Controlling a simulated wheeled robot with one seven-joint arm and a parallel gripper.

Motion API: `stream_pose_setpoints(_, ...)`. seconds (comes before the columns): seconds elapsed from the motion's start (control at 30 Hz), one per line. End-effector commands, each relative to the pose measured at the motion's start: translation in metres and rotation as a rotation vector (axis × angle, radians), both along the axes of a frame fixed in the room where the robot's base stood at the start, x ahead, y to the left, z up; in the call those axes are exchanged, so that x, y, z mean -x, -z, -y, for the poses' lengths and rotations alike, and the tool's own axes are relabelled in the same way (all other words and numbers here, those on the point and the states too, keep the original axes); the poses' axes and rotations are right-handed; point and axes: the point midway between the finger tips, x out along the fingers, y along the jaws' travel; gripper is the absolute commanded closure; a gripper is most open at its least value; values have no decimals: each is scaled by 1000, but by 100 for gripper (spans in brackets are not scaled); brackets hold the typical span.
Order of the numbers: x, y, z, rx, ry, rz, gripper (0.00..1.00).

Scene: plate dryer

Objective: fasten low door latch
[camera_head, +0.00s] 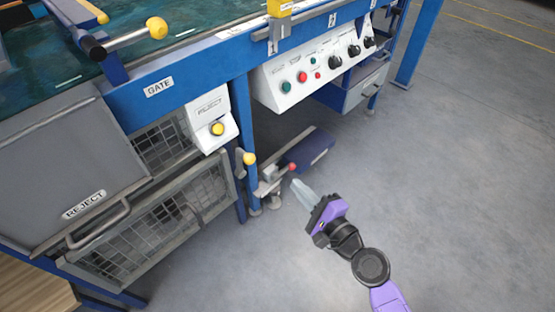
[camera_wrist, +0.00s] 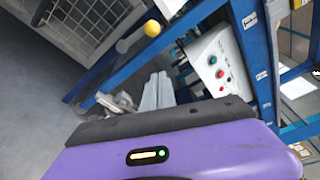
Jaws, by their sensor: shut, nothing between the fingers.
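The low door (camera_head: 150,225) is a grey-framed wire-mesh panel below the reject bin, at the lower left in the head view; its mesh also shows at the top left of the wrist view (camera_wrist: 92,18). A latch with a yellow ball knob (camera_head: 249,158) is on the blue post at the door's right edge. A yellow knob (camera_wrist: 152,28) also shows in the wrist view. I cannot tell whether the door is fully closed. My gripper (camera_head: 297,184) is shut and empty, to the right of and lower in the picture than the latch knob, apart from it.
A foot pedal unit with a red knob (camera_head: 293,167) stands close to my fingertips, beside a dark blue box (camera_head: 311,150). A white control panel (camera_head: 315,68) is above. The reject bin (camera_head: 75,150) is above the door. The floor at right is clear.

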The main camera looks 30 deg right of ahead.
Motion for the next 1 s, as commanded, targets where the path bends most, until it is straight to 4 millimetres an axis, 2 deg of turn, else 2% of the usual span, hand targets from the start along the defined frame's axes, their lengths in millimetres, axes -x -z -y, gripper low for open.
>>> stream_pose_setpoints(0.33,0,0,0,-4,1,-1,100)
stream_pose_setpoints(0.47,-6,1,0,-3,2,0,100)
stream_pose_setpoints(0.67,-37,3,-4,-2,1,2,100)
stream_pose_setpoints(1.0,-102,11,-10,-1,0,2,100)
